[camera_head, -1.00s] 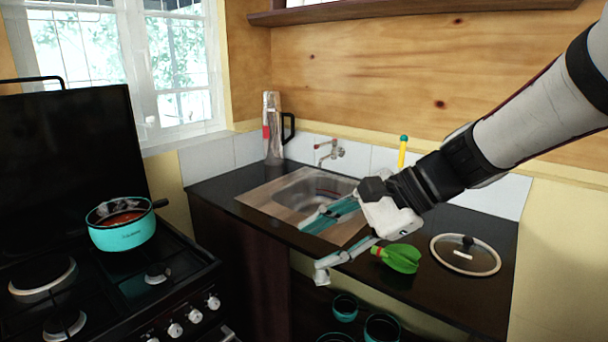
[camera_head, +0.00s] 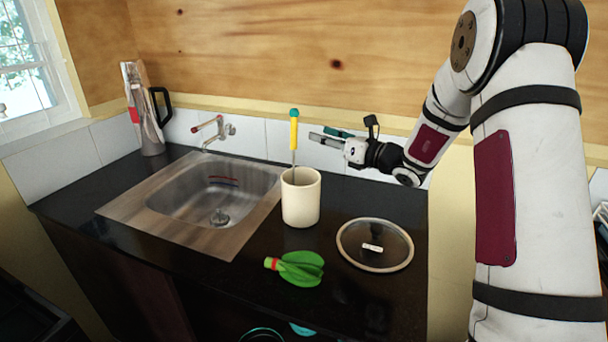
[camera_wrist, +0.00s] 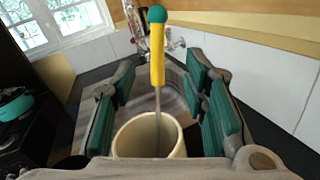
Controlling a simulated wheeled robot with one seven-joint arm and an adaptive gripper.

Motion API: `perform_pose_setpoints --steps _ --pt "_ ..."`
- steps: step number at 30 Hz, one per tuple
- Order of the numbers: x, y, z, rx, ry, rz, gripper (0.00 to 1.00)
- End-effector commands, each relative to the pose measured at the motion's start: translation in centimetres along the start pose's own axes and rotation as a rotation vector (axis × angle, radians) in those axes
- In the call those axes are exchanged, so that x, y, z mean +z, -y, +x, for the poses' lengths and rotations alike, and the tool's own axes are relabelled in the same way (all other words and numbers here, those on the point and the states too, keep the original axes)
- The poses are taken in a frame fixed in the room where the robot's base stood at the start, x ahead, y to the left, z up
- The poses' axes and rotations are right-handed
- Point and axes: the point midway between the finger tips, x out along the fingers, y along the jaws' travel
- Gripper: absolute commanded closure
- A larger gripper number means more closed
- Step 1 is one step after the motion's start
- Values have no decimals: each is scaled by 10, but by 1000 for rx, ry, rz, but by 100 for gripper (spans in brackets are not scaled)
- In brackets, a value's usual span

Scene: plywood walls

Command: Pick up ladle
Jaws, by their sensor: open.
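The ladle (camera_head: 294,131) has a yellow handle with a teal end and a thin metal shaft. It stands upright in a cream crock (camera_head: 301,204) on the dark counter; its lower end is hidden inside. My gripper (camera_head: 325,139) is open, at the right of the handle in the head view, with its fingers pointing left. In the wrist view, the ladle's yellow handle (camera_wrist: 157,68) rises in the gap between my two teal-padded fingers (camera_wrist: 162,95). The pads appear apart from the handle. The crock (camera_wrist: 148,137) shows below the gap.
A sink (camera_head: 215,190) with a tap (camera_head: 213,131) lies left of the crock. A silver jug (camera_head: 143,110) stands at the back left. The wooden wall is close behind.

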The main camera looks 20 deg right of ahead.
Motion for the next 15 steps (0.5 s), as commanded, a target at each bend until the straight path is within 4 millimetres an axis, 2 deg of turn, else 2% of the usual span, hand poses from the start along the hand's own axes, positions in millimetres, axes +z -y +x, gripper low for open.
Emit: perform_pose_setpoints --steps 1,6,15 --pt "-1 -1 12 3 -2 -1 60" --pt "-1 0 40 2 -1 -3 60" --pt "-1 -2 62 2 -2 -2 60"
